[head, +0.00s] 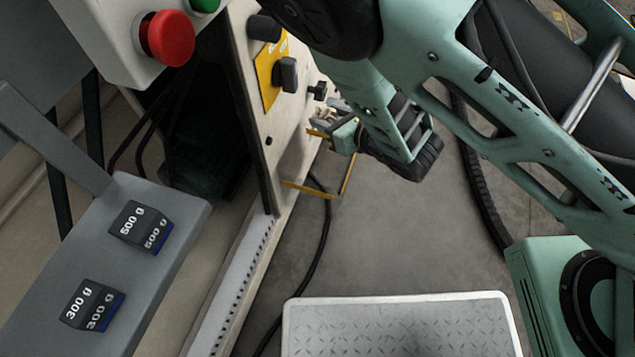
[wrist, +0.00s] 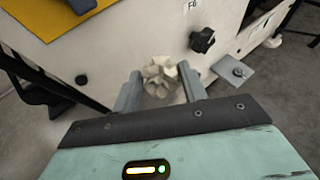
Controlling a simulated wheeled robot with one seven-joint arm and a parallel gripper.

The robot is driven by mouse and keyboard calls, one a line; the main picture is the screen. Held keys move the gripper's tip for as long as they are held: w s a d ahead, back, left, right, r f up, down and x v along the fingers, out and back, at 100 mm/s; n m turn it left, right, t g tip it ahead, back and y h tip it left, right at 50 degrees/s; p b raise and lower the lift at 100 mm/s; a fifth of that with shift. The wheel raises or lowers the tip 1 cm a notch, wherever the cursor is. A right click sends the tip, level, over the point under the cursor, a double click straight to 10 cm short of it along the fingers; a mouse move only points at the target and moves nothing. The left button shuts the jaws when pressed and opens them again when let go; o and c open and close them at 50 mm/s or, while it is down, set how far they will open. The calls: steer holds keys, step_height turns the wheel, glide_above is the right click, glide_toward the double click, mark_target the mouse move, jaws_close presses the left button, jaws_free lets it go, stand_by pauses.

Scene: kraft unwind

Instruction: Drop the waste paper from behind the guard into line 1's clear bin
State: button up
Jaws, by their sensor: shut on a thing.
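The waste paper (wrist: 161,76) is a crumpled, cream-coloured ball in the wrist view. My gripper (wrist: 160,86) is shut on it, with one grey finger on each side. In the head view my gripper (head: 335,128) is small and partly hidden by my arm, close to the beige machine panel; I cannot make out the paper clearly there. I cannot pick out a clear bin or the guard with certainty in either view.
The beige panel (head: 291,135) carries a yellow plate (head: 268,78) and black knobs. A black star knob (wrist: 202,40) is near the paper. A grey shelf (head: 165,205) holds 500 g and 300 g weights. A tread-plate step (head: 400,325) stands on the floor; a black cable lies beside it.

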step_height(320, 180, down, 6)
steer(key=b, duration=0.4)
steer(key=shift+r+b, duration=0.1)
steer(key=shift+b, duration=0.3)
steer(key=o, duration=1)
steer(key=p+v, duration=1.4)
steer(key=v, duration=0.3)
steer(key=shift+s+d+r, duration=0.1)
steer(key=shift+s+r, duration=0.1)
steer(key=shift+d, duration=0.1)
